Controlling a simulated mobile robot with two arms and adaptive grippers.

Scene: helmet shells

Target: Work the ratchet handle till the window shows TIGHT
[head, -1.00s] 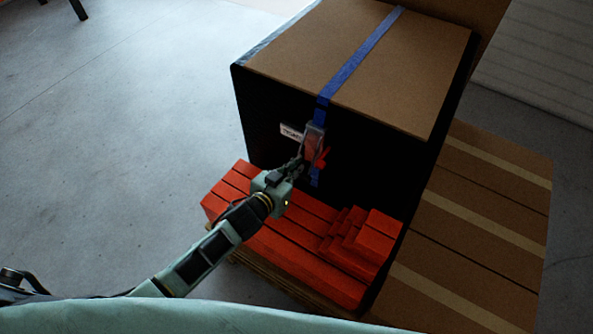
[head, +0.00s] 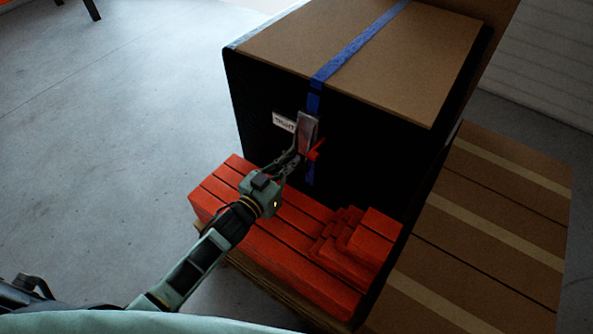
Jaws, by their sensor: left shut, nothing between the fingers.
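The ratchet (head: 308,128) is a grey metal body on the blue strap (head: 313,101), on the dark front face of a large box (head: 345,140). Its red handle (head: 316,150) sticks out low on its right side. A small white window (head: 284,122) left of the ratchet bears dark letters that look like TIGHT, though they are small and blurred. My left gripper (head: 297,158) is shut and empty, just below and left of the ratchet, close to the handle. I cannot tell whether it touches. My right gripper is out of view.
Red-orange blocks (head: 285,240) lie on a pallet below the box's front, with a stepped stack (head: 372,240) at the right. Brown cartons with pale tape (head: 460,235) stand at the right. Bare grey floor (head: 110,150) is open at the left.

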